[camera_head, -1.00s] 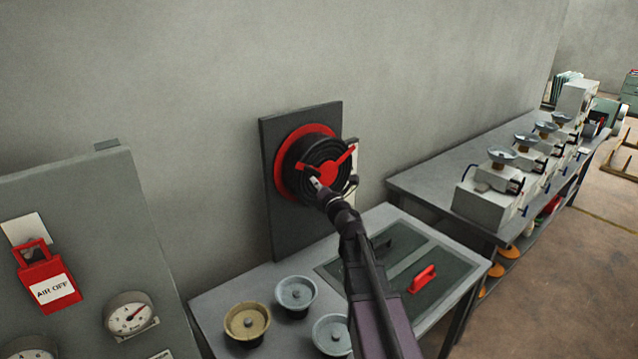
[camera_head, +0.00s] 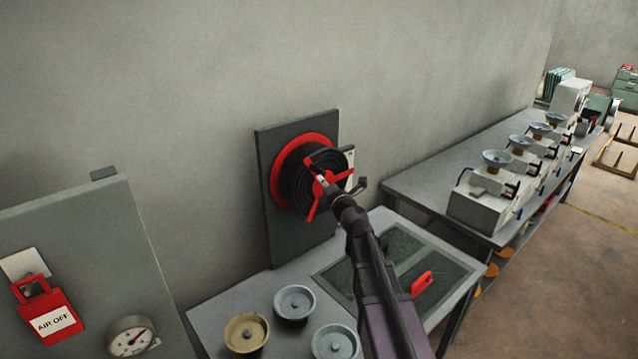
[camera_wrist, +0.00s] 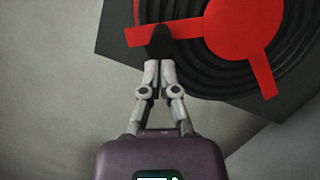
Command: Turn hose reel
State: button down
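The hose reel (camera_head: 316,180) is mounted on a dark board (camera_head: 268,215) against the wall. It has a red rear flange, coiled black hose and a red hub with three spokes (camera_wrist: 243,28). In the head view one spoke points right, one down and one to the upper left. My gripper (camera_wrist: 160,62) is in front of the reel, at the outer part of the left spoke in the wrist view. Its fingers are close together on a dark handle (camera_wrist: 160,40) standing out from that spoke. The fingertips blend with the handle, so the contact is partly hidden.
A bench (camera_head: 222,310) with several round bowls and a red-handled panel (camera_head: 421,283) lies below my arm. A longer bench (camera_head: 420,185) with machines stands right.

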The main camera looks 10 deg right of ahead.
jog(key=w+d+m+p, duration=0.1)
jog(key=w+d, duration=0.2)
jog(key=d, duration=0.2)
jog(key=w+d+r+m+p, duration=0.1)
jog(key=w+d+m, duration=0.1)
jog(key=w+d, duration=0.2)
jog(key=shift+d+h, duration=0.3)
jog(key=shift+d, duration=1)
jog(key=shift+w+r+g, duration=0.1)
jog(key=shift+g, duration=0.2)
jog(key=shift+r, duration=0.15)
jog(key=s+d+r+p, duration=0.2)
jog(key=s+r+p, duration=0.3)
jog(key=s, duration=0.5)
jog(key=shift+r, duration=0.1)
dwell(0.3)
